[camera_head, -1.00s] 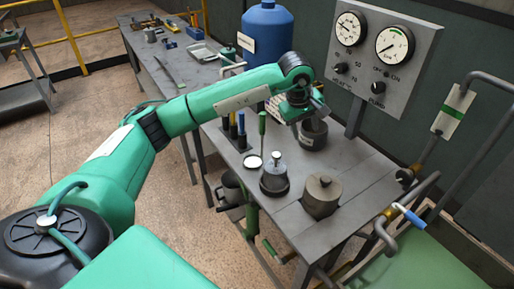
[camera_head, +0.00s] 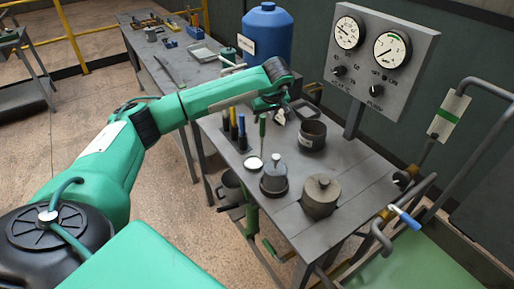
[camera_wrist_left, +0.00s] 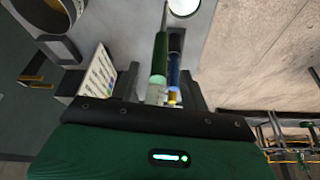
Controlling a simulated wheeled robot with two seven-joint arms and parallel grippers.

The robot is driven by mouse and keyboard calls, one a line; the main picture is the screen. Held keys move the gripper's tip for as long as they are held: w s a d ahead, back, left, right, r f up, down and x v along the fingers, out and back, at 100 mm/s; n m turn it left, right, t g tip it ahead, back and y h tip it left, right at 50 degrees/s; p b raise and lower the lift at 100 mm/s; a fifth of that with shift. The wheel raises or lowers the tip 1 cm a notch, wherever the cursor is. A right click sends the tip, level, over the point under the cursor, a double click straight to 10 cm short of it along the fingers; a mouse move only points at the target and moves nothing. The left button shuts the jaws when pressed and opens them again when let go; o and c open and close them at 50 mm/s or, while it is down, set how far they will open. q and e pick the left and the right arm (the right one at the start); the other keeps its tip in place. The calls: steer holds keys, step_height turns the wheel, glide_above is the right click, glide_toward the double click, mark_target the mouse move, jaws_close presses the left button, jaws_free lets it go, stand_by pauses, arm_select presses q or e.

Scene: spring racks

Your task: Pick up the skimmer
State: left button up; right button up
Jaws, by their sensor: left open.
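What I take for the skimmer is a green-handled tool (camera_head: 262,124) standing upright, with a thin shaft leading down toward a pale disc; I cannot tell whether they join. In the left wrist view its green handle (camera_wrist_left: 160,58) lies between the fingers of my left gripper (camera_wrist_left: 158,88). A blue handle (camera_wrist_left: 174,75) is close beside it, also between the fingers. In the head view my left gripper (camera_head: 272,104) hangs just above and beside the handles, and its fingers are partly hidden. It is open. My right gripper is not in view.
Dark and blue handles (camera_head: 233,128) stand left of the green one. An open dark pot (camera_head: 312,134), a round weight with a knob (camera_head: 274,180) and a lidded grey pot (camera_head: 321,197) stand on the bench (camera_head: 345,165). A gauge panel (camera_head: 381,55) rises behind.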

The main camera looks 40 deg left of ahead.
mark_target(262, 120)
arm_select(q)
steer(key=p+x, duration=0.1)
steer(key=x, duration=0.1)
steer(key=p+x, duration=0.1)
steer(key=x, duration=0.1)
steer(key=shift+w+a+r, duration=0.1)
steer(key=shift+w+a, duration=0.15)
steer(key=shift+a, duration=0.15)
steer(key=shift+f, duration=0.3)
steer(key=shift+c, duration=0.5)
steer(key=c, duration=0.7)
steer(key=shift+w, duration=0.1)
jaws_close()
